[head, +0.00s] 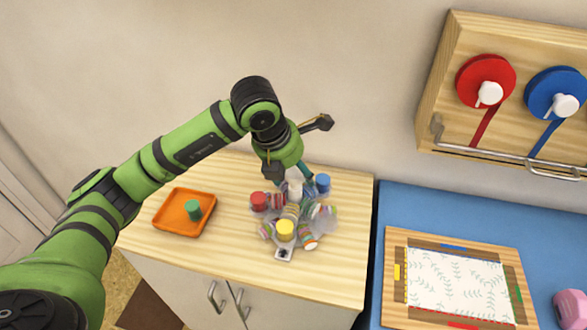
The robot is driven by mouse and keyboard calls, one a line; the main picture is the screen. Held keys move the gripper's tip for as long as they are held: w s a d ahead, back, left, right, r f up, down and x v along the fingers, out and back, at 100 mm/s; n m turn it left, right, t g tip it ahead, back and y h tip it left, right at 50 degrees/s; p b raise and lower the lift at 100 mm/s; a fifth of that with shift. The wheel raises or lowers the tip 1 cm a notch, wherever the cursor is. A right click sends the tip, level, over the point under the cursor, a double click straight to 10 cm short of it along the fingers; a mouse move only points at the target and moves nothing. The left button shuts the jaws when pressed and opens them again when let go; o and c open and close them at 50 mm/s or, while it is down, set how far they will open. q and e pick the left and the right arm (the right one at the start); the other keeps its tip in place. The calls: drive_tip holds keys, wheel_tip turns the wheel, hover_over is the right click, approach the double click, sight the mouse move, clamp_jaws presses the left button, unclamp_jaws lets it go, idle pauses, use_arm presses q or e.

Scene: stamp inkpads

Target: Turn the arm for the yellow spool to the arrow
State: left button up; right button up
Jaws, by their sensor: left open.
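A cluster of striped spools on arms around a white hub (295,186) stands on the wooden cabinet top. The yellow spool (285,228) is at its front, above a small pale plate (284,254) with a dark mark that may be the arrow. The red spool (259,200) is at the left and the blue spool (322,182) at the back right. My left gripper (297,147) is open with its fingers spread wide, above and behind the hub. It hides part of the cluster's back. It holds nothing that I can see. My right gripper is out of view.
An orange tray (172,222) with a green piece (194,210) sits on the left. A blue table (430,205) with a framed leaf-pattern sheet (455,285) stands at the right. A wall rack holds red (475,72) and blue reels (541,85). The cabinet's front right is clear.

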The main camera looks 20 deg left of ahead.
use_arm(q)
drive_tip(key=v, duration=1.1)
drive_tip(key=shift+r, duration=0.4)
